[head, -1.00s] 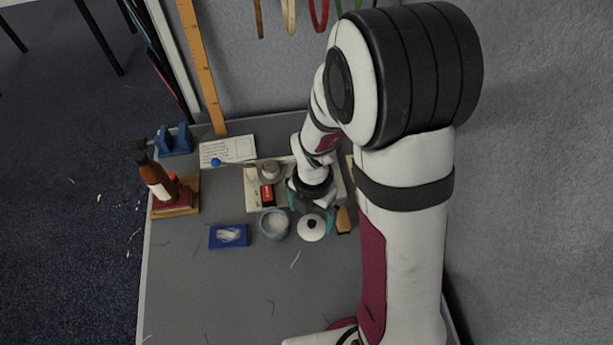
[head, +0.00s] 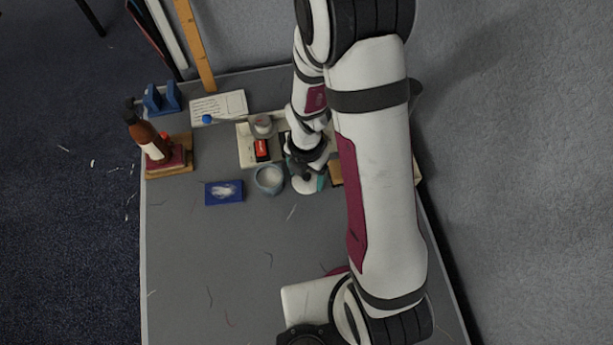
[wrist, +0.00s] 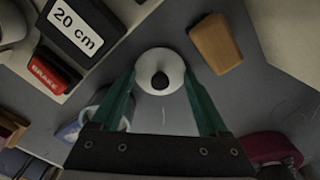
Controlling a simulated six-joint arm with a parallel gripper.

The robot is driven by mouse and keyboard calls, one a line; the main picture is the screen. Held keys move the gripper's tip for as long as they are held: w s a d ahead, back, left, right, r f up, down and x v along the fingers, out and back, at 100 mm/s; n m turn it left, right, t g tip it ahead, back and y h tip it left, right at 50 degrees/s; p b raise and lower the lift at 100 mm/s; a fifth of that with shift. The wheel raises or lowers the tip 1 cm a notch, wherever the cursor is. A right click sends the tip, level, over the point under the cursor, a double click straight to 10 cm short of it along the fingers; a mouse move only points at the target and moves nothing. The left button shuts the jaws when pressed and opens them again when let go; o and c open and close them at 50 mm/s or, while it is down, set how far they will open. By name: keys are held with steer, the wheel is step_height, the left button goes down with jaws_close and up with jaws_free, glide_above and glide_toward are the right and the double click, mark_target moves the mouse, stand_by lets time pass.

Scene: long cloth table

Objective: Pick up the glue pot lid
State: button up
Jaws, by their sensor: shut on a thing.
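In the head view the lid (head: 305,187) lies low at the table, just right of the open blue-grey pot (head: 269,180) and partly hidden by my gripper (head: 309,181). In the wrist view the lid (wrist: 160,84) sits between the teal fingertips of my gripper (wrist: 160,76), one at each side of its rim. The fingers are shut on the lid. I cannot tell any gap under it. The pot shows partly behind the left finger in the wrist view.
A tan block (wrist: 215,44) is close to the right fingertip. A pale tray (head: 246,146) with a red-and-black box (head: 262,150) lies behind the pot. A blue box (head: 224,192) is left of the pot. The front of the grey table (head: 220,270) is mostly clear.

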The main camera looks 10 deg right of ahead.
mark_target(306, 175)
steer(key=shift+r, duration=0.1)
steer(key=shift+r, duration=0.35)
step_height(306, 175, up, 3)
steer(key=shift+f, duration=0.1)
steer(key=s+d+r, duration=0.4)
steer(key=d+r, duration=0.3)
steer(key=d, duration=0.3)
steer(key=shift+s, duration=0.3)
steer(key=w+a, duration=0.1)
steer(key=a, duration=0.1)
steer(key=w+a, duration=0.1)
steer(key=a, duration=0.1)
steer(key=w+a, duration=0.1)
steer(key=a, duration=0.1)
steer(key=shift+w+a+r, duration=0.1)
steer(key=shift+w+r, duration=0.15)
steer(key=shift+r, duration=0.1)
steer(key=w+a, duration=0.2)
steer(key=a, duration=1)
steer(key=shift+m, duration=0.4)
steer(key=shift+s+f, duration=0.1)
steer(key=shift+f, duration=2.45)
steer(key=shift+f, duration=0.3)
steer(key=shift+c, duration=0.2)
